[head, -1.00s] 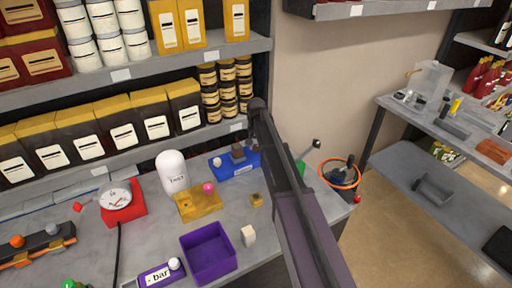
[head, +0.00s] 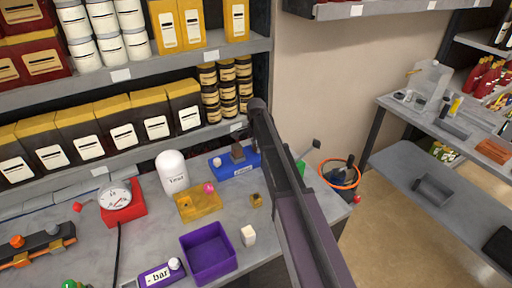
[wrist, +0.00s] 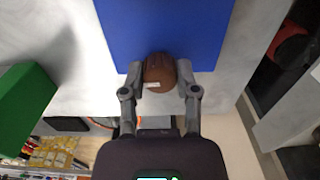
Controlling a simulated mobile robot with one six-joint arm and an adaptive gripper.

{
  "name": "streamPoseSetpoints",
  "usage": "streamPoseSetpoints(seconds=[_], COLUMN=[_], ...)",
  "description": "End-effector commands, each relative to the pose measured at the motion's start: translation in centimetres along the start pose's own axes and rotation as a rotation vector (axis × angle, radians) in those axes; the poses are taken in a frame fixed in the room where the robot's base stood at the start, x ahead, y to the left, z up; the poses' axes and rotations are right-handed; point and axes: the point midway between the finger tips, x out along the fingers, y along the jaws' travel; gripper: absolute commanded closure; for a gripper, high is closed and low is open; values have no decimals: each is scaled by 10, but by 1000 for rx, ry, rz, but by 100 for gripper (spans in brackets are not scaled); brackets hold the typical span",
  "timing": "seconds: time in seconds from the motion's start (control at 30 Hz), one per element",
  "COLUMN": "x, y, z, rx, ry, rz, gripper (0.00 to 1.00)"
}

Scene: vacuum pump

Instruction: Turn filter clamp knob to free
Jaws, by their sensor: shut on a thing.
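A round brown knob (wrist: 157,78) with a small pale mark sits at the near edge of a blue block (wrist: 170,30) in the wrist view. My gripper (wrist: 160,70) is shut on this knob, one finger on each side. In the head view the blue block (head: 229,171) stands on the grey bench, with a white knob (head: 217,162) and a dark upright piece (head: 237,153) on it. My gripper is hidden behind my arm there, and I cannot make out the brown knob's mark.
A green block (wrist: 22,105) lies left of my gripper in the wrist view. A yellow block with a pink knob (head: 208,188), a white cylinder (head: 172,172), a red gauge (head: 122,206) and a purple bin (head: 209,278) stand on the bench. Shelves rise behind.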

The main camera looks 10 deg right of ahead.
Motion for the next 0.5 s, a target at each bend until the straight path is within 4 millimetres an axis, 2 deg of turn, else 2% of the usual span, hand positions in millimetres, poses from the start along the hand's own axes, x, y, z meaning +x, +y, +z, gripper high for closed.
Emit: streamPoseSetpoints(seconds=[0.5], x=[0], y=[2], z=[0], rx=[34], ry=[0], rz=[4], gripper=[100])
